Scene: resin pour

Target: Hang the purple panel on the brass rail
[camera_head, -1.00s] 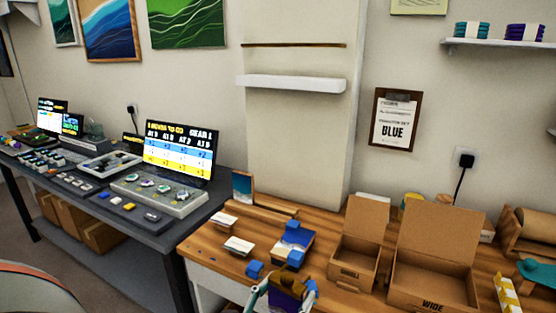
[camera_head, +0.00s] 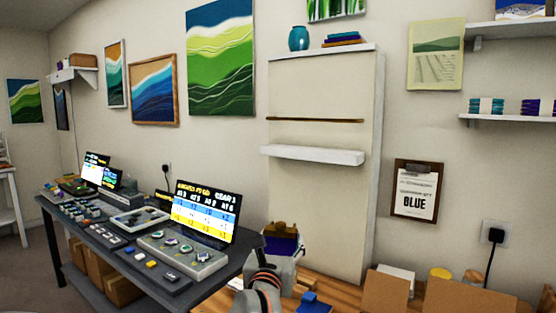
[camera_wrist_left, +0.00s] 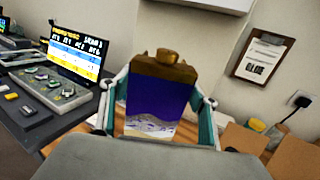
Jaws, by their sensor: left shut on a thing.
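The purple panel (camera_head: 284,243) has a brown hanger piece along its top. In the left wrist view the panel (camera_wrist_left: 158,95) stands upright, purple above a pale wavy pattern. My left gripper (camera_head: 281,250) is shut on it; its teal fingers (camera_wrist_left: 160,112) flank the panel's sides. The brass rail (camera_head: 315,120) is a thin horizontal strip on the cream wall board, above a white ledge. The panel is below the rail and ledge in the head view and apart from them. The rail is out of the wrist view. My right gripper is not in view.
The white ledge (camera_head: 313,155) juts out below the rail. A dark desk (camera_head: 110,262) with screens and a control panel stands left. The wooden bench (camera_head: 345,293) carries cardboard boxes (camera_head: 386,290) at right. A clipboard (camera_head: 415,190) hangs right of the board.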

